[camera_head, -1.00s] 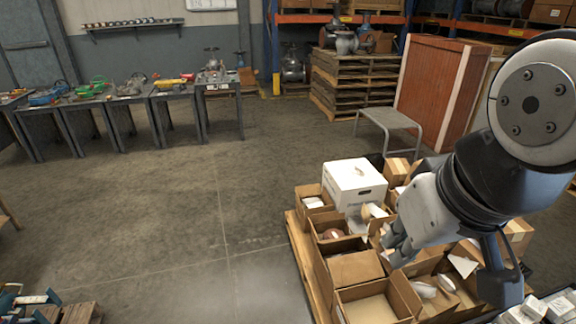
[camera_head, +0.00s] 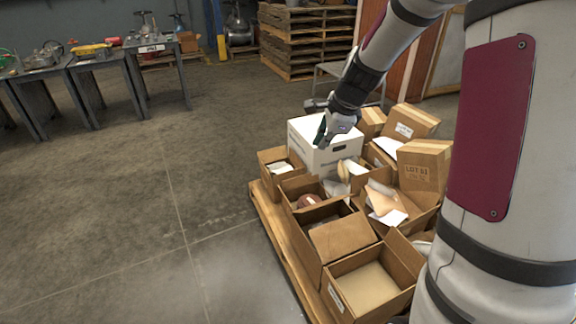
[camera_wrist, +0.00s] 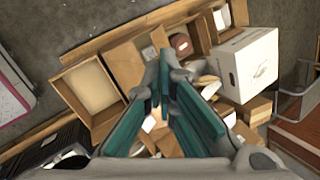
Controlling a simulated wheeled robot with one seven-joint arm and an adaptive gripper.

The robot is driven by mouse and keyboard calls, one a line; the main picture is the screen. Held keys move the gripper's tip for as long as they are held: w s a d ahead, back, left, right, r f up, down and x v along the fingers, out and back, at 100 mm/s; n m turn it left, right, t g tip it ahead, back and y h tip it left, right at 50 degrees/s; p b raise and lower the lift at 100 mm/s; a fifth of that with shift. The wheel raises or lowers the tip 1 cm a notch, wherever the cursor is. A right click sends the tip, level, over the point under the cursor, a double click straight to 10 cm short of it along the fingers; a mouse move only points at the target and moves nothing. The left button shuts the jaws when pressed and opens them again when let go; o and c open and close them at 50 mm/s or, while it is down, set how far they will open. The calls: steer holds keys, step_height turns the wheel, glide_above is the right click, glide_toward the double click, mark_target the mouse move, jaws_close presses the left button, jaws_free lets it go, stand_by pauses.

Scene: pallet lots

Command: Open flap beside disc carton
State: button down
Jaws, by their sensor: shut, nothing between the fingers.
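The disc carton (camera_head: 285,192) is an open brown carton with a dark reddish disc (camera_head: 308,201) inside, just in front of the white box. The disc also shows in the wrist view (camera_wrist: 181,43). Beside it, nearer the camera, a carton has a brown flap (camera_head: 342,238) lying over much of its top, with a dark gap at the far side. My gripper (camera_head: 322,128) is shut and empty, in front of the white box in the head view and apart from the flap. In the wrist view its teal fingers (camera_wrist: 165,62) hide part of the cartons.
The white box (camera_head: 318,156) with a hand slot stands at the pallet's back. Several open cartons, one nearly empty (camera_head: 372,290), and taped boxes (camera_head: 425,165) crowd the wooden pallet (camera_head: 275,240). A grey stool (camera_head: 340,70) stands behind. Floor to the left is clear.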

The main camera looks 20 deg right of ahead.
steer(key=w+d+f+m+b, duration=0.3)
steer(key=d+f+m+b, duration=0.1)
steer(key=f, duration=0.9)
steer(key=w+d+f+m+b, duration=0.3)
steer(key=d+f+m+b, duration=0.2)
steer(key=f, duration=0.9)
steer(key=w+d+f+m+b, duration=0.4)
steer(key=d+f, duration=0.2)
steer(key=f, duration=0.7)
steer(key=shift+f+m+h, duration=0.3)
steer(key=shift+f+m, duration=0.1)
steer(key=shift+w+r+p, duration=0.25)
steer(key=shift+r+p, duration=0.15)
steer(key=shift+p, duration=0.25)
steer(key=shift+w+r+g+p, duration=0.15)
steer(key=shift+g+p, duration=0.25)
steer(key=shift+p, duration=0.05)
